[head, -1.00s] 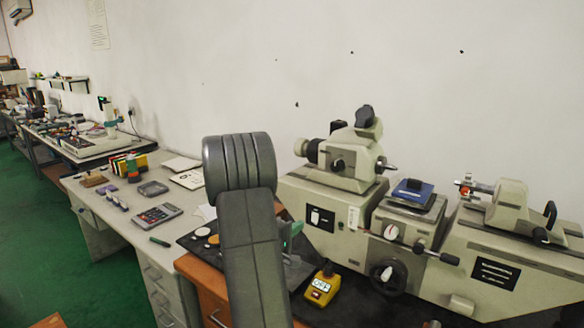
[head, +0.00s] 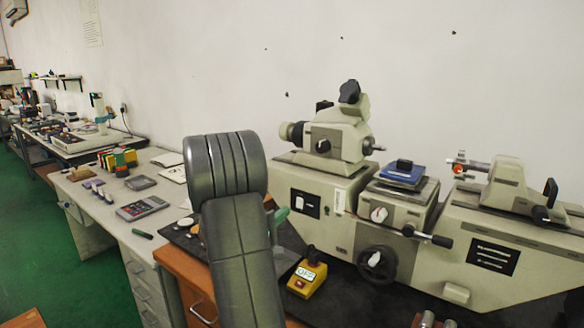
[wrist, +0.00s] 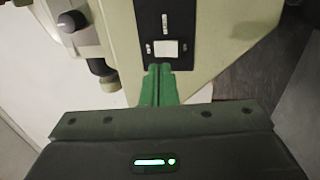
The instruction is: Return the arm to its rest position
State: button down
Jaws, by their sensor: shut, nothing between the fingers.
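My gripper (wrist: 159,72) shows in the wrist view as two green fingers pressed together, with nothing between them. It points toward the pale machine's front panel (wrist: 172,25); I cannot tell how far apart they are. In the head view my arm rises in the lower middle-left, folded at a thick grey joint. Behind it only a bit of the green gripper (head: 279,217) shows, and the arm hides the rest.
A large pale measuring machine (head: 340,213) fills the right, with a blue block (head: 403,174) on its stage. A yellow box marked OFF (head: 307,278) stands before it. A desk (head: 110,222) with a calculator (head: 142,208) is at left. Green floor (head: 60,270) lies open beyond.

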jog(key=shift+v, duration=2.2)
jog(key=shift+w+d, duration=0.1)
jog(key=shift+d, duration=0.05)
